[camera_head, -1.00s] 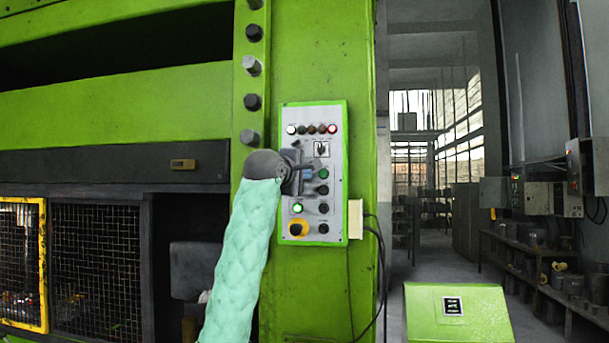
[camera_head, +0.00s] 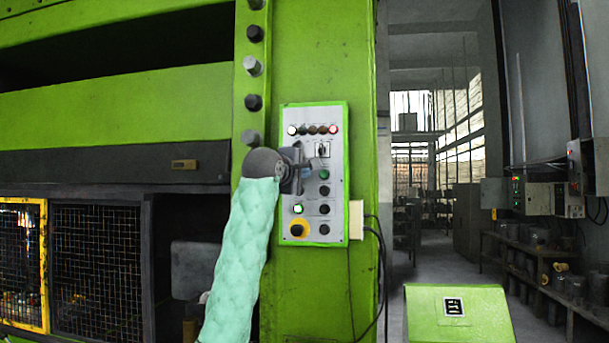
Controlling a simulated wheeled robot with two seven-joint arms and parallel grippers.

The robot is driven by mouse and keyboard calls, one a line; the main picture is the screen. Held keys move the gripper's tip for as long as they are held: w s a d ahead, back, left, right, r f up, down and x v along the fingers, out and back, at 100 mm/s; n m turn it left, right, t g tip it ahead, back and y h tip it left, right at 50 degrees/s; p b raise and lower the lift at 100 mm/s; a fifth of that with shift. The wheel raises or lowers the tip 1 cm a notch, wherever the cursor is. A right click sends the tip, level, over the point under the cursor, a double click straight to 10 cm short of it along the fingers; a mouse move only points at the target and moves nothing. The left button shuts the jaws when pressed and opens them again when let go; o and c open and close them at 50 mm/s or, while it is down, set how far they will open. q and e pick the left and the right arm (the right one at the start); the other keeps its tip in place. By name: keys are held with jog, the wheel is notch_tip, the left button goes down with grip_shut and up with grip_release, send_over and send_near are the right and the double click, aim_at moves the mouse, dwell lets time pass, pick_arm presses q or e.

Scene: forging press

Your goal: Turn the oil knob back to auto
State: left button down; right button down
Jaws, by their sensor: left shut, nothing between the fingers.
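The control panel (camera_head: 333,219) is a grey plate with a green frame on the press column. A selector knob (camera_head: 322,149) on a small white plate sits in its upper part; its label is too small to read, so I cannot tell its setting or whether it is the oil knob. My left gripper (camera_head: 307,171) is shut and empty in front of the panel, just below and left of that knob. The gripper and wrist hide the panel's left middle part. I cannot tell whether the fingers touch anything. My right gripper is not in view.
Indicator lamps (camera_head: 312,129) line the panel's top. A pale box (camera_head: 356,220) with a cable juts out at the panel's right. A green pedestal (camera_head: 458,314) stands lower right.

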pick_arm(q)
jog(key=shift+w+a+r, duration=0.1)
jog(key=shift+a+r, duration=0.25)
jog(key=shift+a, duration=0.05)
dwell(1.6)
jog(key=shift+a, duration=0.35)
dwell(1.8)
jog(key=shift+w+a, duration=0.15)
jog(key=shift+a, duration=0.15)
dwell(1.5)
jog(key=shift+w+a+f+b, duration=0.1)
jog(key=shift+a+f+b, duration=0.05)
jog(key=shift+f+b, duration=0.25)
dwell(1.2)
jog(key=shift+d+r, duration=0.2)
jog(key=shift+d, duration=0.05)
